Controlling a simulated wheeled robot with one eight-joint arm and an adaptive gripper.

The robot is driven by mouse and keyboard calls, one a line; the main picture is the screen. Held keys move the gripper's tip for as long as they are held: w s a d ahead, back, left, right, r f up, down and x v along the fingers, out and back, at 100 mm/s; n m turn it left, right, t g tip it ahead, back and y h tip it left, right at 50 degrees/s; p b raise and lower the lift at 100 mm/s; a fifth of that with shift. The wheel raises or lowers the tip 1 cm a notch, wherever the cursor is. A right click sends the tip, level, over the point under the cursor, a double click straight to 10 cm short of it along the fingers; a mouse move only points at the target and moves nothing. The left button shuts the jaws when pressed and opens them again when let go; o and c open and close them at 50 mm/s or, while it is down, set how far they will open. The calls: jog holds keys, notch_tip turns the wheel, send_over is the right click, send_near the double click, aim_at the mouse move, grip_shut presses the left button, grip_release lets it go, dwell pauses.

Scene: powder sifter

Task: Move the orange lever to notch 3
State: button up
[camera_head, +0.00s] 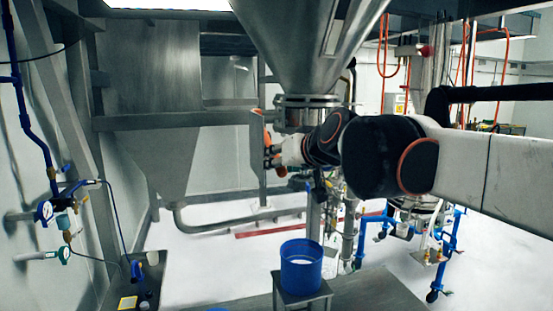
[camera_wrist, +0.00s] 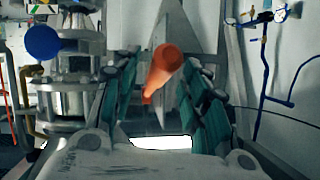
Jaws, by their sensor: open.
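The orange lever (camera_wrist: 166,62) shows in the wrist view as a rounded bar with its end toward the camera. It lies between the two teal-padded fingers of my gripper (camera_wrist: 160,72), with a visible gap on each side. My gripper is open and not closed on it. In the head view, my gripper (camera_head: 270,152) is at the left end of my arm, beside the metal outlet under the hopper. A small orange part, likely the lever (camera_head: 267,137), shows there, mostly hidden. The notches and their numbers cannot be made out.
A large steel hopper (camera_head: 305,35) hangs above my arm. A blue bucket (camera_head: 301,268) stands on a small stand below. Blue pipes and gauges (camera_head: 48,212) are at the left. In the wrist view, a round blue part (camera_wrist: 42,42) and metal fittings stand left of the fingers.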

jog(key=shift+x, duration=1.2)
grip_shut()
jog(key=f+b, duration=0.1)
jog(key=w+f+t+b, duration=0.1)
jog(key=f+b, duration=0.1)
jog(key=shift+w+a+y, duration=0.1)
jog(key=shift+a+y, duration=0.1)
jog(key=shift+y, duration=0.1)
grip_release()
